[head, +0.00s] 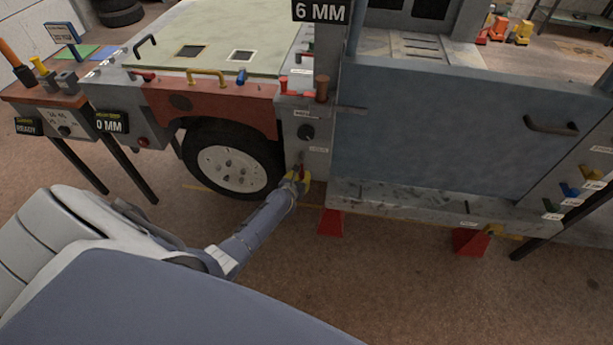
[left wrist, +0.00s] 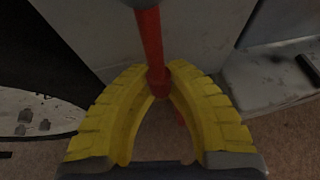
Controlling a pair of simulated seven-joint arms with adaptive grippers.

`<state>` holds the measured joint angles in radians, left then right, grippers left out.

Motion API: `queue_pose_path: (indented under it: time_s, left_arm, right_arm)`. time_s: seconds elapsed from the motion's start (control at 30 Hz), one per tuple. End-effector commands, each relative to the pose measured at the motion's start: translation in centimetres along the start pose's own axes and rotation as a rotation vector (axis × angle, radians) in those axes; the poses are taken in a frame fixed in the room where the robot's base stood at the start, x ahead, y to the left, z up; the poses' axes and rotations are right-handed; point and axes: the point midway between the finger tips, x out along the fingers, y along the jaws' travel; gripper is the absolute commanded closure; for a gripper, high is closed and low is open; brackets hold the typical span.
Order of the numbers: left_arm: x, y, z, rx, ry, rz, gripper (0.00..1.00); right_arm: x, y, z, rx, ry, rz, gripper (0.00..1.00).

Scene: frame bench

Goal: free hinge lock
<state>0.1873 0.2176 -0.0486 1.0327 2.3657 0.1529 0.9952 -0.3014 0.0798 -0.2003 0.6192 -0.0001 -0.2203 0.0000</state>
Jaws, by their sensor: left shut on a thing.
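My left gripper (head: 297,181) has yellow fingers and is at the lower part of the grey post beside the wheel. It is shut on a red handle (head: 302,170), which hangs at the post below a small white label. In the left wrist view the red handle (left wrist: 150,45) runs down between the yellow fingertips (left wrist: 163,82), and its lower end is partly hidden by them. The blue-grey door panel (head: 430,145) is to the right of the post. I cannot read the small labels on the post. My right gripper is not in view.
A black knob (head: 306,132) is above the gripper on the post. The wheel (head: 238,165) is close on the left. Red stands (head: 331,222) are under the sill (head: 425,215). A "6 MM" display (head: 320,11) is above. The floor in front is clear.

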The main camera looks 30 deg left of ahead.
Motion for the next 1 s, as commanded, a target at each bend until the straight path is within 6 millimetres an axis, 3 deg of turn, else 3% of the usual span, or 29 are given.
queue_pose_path:
  time_s: [0.3, 0.33, 0.57, 1.0]
  left_arm:
    - [0.07, -0.53, 0.53, -0.003, -0.010, -0.009, 1.00]
    - [0.07, -0.53, 0.53, -0.003, -0.010, -0.009, 0.84]
    - [0.07, -0.31, 0.39, -0.002, -0.007, -0.005, 0.57]
    - [-0.65, 0.04, 0.17, 0.000, -0.004, 0.000, 0.57]
  right_arm:
    - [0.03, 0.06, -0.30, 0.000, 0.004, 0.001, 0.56]
    - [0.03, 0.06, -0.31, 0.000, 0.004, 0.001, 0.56]
    - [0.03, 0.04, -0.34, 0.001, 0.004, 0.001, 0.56]
    - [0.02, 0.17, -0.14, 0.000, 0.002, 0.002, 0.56]
